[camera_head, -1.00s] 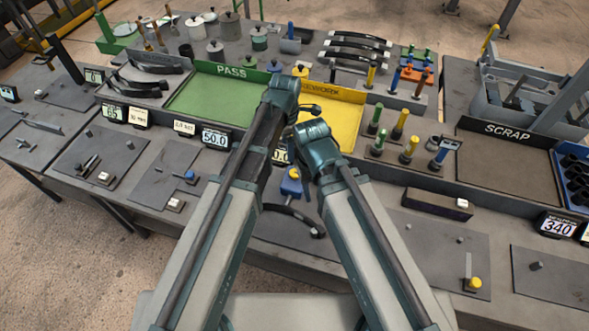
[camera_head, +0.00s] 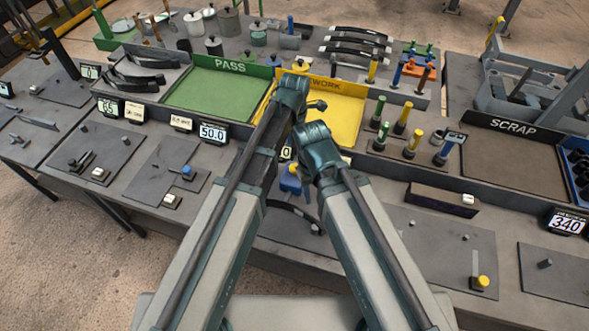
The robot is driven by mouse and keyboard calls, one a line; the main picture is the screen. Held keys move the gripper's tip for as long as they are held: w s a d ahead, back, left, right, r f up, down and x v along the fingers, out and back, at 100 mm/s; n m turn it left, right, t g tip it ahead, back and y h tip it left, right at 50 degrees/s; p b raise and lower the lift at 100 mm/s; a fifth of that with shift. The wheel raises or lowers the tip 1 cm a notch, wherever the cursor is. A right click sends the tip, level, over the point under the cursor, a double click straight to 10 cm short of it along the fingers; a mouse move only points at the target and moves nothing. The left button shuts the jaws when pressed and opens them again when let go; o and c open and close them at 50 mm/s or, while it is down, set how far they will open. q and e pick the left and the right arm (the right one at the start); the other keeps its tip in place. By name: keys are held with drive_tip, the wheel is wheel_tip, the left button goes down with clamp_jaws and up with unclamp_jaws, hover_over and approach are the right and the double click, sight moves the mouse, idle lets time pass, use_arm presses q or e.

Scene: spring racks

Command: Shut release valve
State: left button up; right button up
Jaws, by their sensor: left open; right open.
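A small blue fitting (camera_head: 290,182) with a yellow part stands on the bench between my forearms, partly covered by them. A dark curved piece lies just in front of it. I cannot tell for sure which part is the release valve. My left gripper (camera_head: 298,84) is at the end of the higher arm, in front of the yellow rework tray (camera_head: 345,118). My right gripper (camera_head: 312,136) is just below and to the right of it, above the blue fitting. Both are open, with their fingers largely hidden by the wrists. Neither visibly holds anything.
A green PASS tray (camera_head: 215,95) lies left of the yellow one, a dark SCRAP tray (camera_head: 510,155) at right. Upright plug gauges (camera_head: 401,118) stand right of my grippers. Flat plates with small fittings, including a yellow knob (camera_head: 481,283), cover the bench front. Canisters (camera_head: 229,21) stand behind.

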sight(294, 170)
use_arm(q)
wheel_tip(294, 170, down, 10)
drive_tip(key=b, duration=0.8)
drive_tip(key=shift+r+b, duration=0.1)
drive_tip(key=shift+b, duration=0.25)
use_arm(e)
wheel_tip(294, 170, down, 10)
drive_tip(key=shift+r, duration=0.15)
use_arm(q)
clamp_jaws()
